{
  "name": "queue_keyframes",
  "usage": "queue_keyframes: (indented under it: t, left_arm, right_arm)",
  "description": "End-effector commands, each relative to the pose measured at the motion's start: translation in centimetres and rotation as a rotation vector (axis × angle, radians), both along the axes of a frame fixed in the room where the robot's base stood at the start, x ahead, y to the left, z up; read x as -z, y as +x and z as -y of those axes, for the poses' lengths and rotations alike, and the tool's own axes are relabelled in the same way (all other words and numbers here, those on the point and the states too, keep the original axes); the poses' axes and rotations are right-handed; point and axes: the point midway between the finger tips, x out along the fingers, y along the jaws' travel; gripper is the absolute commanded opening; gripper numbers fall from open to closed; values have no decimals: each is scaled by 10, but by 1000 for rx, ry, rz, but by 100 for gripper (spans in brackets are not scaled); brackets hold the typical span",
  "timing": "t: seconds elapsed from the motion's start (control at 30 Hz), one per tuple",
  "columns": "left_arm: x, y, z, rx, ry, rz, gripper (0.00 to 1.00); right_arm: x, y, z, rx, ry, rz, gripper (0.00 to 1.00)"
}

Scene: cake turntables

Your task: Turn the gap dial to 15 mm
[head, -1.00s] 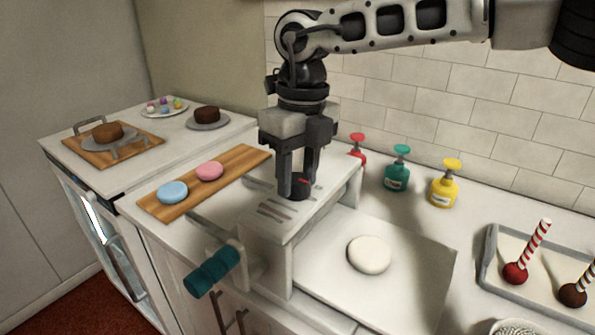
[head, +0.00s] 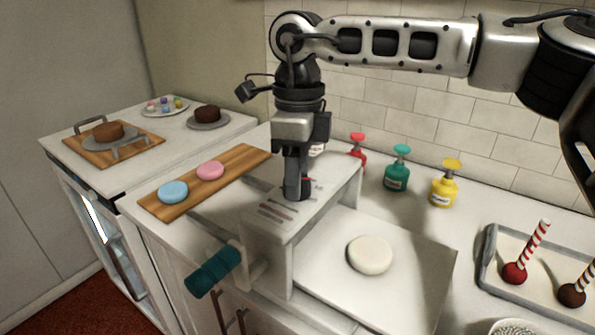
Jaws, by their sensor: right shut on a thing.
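The gap dial (head: 293,196) is a small dark knob on top of the white sheeter machine (head: 268,236). My right gripper (head: 298,188) points straight down and is shut on the dial. The fingers cover most of the dial. A bit of a red pointer mark (head: 308,180) shows beside the fingers. Dark scale marks (head: 277,208) lie on the machine top, too small to read, so the dial's setting cannot be told. My left gripper is not in view.
A teal crank handle (head: 213,272) sticks out at the machine's front left. A white dough disc (head: 370,255) lies on the right bed. Red, teal (head: 397,174) and yellow (head: 445,189) pump bottles stand behind at right.

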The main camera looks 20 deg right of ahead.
Motion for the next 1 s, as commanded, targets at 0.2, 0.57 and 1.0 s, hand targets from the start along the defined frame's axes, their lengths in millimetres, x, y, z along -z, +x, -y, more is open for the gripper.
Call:
queue_keyframes:
  t: [0.2, 0.57, 1.0]
  left_arm:
    - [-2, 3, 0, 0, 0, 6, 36]
    - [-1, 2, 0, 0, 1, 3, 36]
    - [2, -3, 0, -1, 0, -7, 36]
  right_arm:
    - [-1, 1, 0, -116, 3, 3, 16]
    - [-2, 1, 0, -196, 2, 5, 16]
    - [-2, 1, -1, -197, 2, 5, 60]
